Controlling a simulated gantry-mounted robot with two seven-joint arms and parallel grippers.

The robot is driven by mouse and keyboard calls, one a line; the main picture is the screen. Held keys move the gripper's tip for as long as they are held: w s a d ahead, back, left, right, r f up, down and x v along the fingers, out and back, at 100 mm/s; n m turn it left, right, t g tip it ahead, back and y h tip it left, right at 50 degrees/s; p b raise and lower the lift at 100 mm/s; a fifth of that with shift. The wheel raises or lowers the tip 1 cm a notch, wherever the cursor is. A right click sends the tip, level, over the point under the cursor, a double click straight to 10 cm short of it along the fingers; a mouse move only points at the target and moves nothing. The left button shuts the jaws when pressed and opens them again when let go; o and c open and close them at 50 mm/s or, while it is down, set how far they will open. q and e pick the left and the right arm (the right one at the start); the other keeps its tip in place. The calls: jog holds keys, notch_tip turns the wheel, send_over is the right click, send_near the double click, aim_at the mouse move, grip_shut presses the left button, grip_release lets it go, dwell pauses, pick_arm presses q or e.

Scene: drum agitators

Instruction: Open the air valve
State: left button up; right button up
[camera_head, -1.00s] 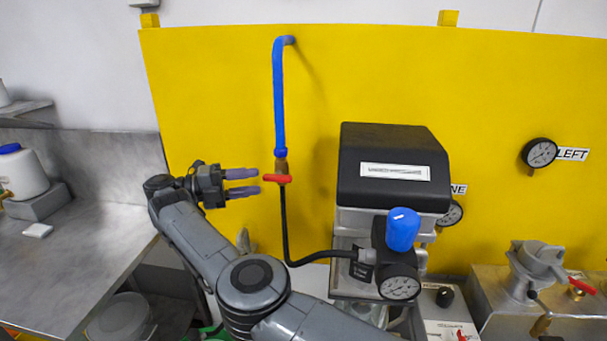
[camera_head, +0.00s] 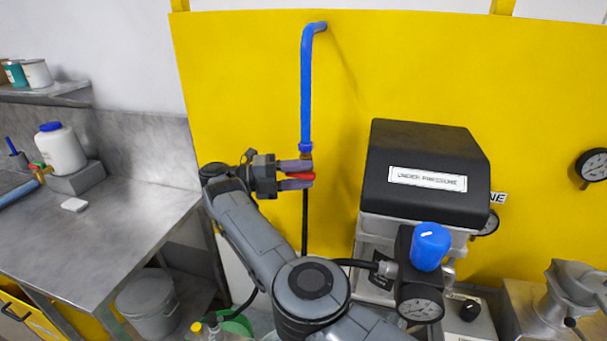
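The air valve (camera_head: 306,156) is a small brass fitting at the lower end of a blue pipe (camera_head: 307,90) on the yellow panel. Its red handle (camera_head: 302,176) lies sideways, pointing left. My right gripper (camera_head: 300,175) is open at the valve, with one finger above the handle and one below it. The handle shows between the two fingers, and I cannot tell whether they touch it. The fingers and gripper body hide part of the handle and valve. My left gripper is not in view.
A black-topped machine (camera_head: 425,170) with a blue-knobbed regulator (camera_head: 430,247) and gauge stands right of the valve. A black hose (camera_head: 305,222) hangs below the valve. A steel table (camera_head: 110,222) with a white bottle (camera_head: 62,150) is at left. The yellow panel (camera_head: 235,90) is close behind.

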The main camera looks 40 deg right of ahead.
grip_shut()
